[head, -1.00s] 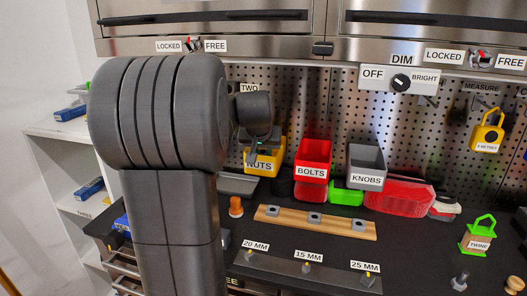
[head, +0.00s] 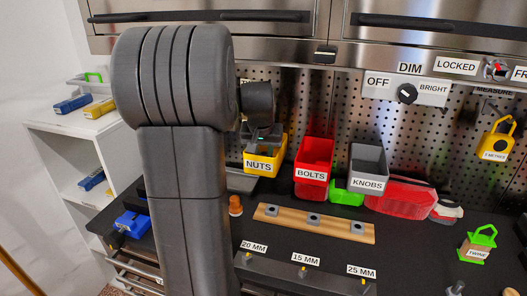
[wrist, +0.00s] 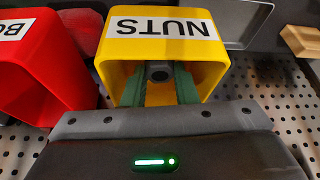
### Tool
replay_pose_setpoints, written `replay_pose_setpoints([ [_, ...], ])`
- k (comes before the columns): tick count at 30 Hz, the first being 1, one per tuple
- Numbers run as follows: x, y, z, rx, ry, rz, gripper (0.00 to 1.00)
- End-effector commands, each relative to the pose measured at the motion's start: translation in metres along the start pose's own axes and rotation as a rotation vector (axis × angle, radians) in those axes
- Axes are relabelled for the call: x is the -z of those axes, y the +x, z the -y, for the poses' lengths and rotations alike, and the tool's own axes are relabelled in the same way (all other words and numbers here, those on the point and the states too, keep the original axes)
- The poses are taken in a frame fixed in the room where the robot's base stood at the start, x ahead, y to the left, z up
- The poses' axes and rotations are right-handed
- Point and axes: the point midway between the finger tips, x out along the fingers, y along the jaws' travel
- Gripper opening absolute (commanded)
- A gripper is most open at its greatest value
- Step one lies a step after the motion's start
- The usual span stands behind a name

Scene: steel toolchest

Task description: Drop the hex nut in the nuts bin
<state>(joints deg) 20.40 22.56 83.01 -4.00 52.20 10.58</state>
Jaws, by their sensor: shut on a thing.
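The yellow nuts bin (head: 262,165) stands at the left of the bin row against the pegboard. In the wrist view the bin (wrist: 163,27) shows upside down, with its NUTS label towards the top. My gripper (wrist: 159,80) reaches into the bin's opening with its two green fingers, which are shut on the dark grey hex nut (wrist: 159,72). The nut's round hole faces the camera, and the bin's walls surround it in this view. In the head view my gripper (head: 262,138) is over the bin, partly behind my arm, and the nut cannot be made out.
A red bolts bin (head: 312,174) stands just right of the nuts bin, then a grey knobs bin (head: 367,185). A wooden strip (head: 335,230) with several grey nut-like pieces lies in front. An orange piece (head: 235,206) stands left of it. The pegboard is close behind.

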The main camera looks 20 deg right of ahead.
Motion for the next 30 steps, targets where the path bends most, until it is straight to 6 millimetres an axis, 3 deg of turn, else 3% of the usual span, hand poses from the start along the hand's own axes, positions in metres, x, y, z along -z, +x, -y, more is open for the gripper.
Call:
replay_pose_setpoints([
  [17,-0.004,0.011,0.000,0.000,0.000,-0.001,0.00],
  [18,-0.004,0.011,0.000,0.000,0.000,0.000,0.28],
  [21,-0.004,0.011,0.000,0.000,0.000,0.000,0.48],
  [30,-0.004,0.010,0.000,0.000,0.000,-0.001,0.48],
])
